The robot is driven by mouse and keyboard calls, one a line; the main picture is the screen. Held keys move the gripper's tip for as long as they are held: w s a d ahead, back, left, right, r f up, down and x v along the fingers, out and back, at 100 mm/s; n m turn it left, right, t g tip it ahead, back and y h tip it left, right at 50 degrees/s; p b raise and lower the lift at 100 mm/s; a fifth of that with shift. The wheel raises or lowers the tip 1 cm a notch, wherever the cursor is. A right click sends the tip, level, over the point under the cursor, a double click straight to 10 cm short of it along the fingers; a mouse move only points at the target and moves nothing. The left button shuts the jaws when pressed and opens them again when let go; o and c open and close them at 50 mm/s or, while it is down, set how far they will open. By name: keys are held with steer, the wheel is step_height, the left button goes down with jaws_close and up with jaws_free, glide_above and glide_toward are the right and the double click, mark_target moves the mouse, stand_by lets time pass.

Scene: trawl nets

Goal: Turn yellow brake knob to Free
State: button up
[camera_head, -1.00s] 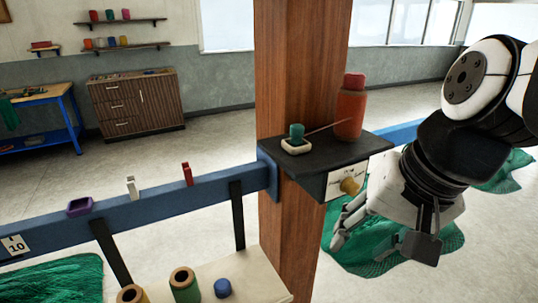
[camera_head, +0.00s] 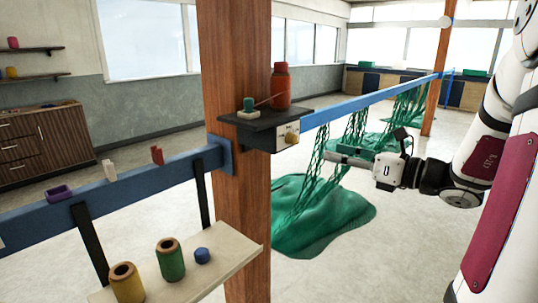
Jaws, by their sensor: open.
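The yellow brake knob (camera_head: 291,138) sits on the pale front plate of a black box-like shelf (camera_head: 262,122) fixed to the wooden post (camera_head: 238,60). The plate's lettering is too small to read, and I cannot tell which way the knob points. My gripper (camera_head: 345,156) is open and empty, to the right of the knob and a little lower in the picture. Its fingers point left and are apart from the knob. Green netting lies behind the fingers.
On the shelf stand an orange bottle (camera_head: 280,88) and a small green item on a white dish (camera_head: 248,108). A blue rail (camera_head: 130,180) runs both ways from the post. Green net (camera_head: 320,215) heaps on the floor. A lower board (camera_head: 215,275) holds spools.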

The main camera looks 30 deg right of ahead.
mark_target(296, 141)
steer(key=shift+m+t+h, duration=0.4)
steer(key=shift+m, duration=0.2)
steer(key=x, duration=0.8)
steer(key=d+b+x, duration=0.1)
steer(key=x, duration=0.3)
steer(key=shift+w+a, duration=0.1)
steer(key=shift+w, duration=0.35)
steer(key=shift+c, duration=0.6)
jaws_close()
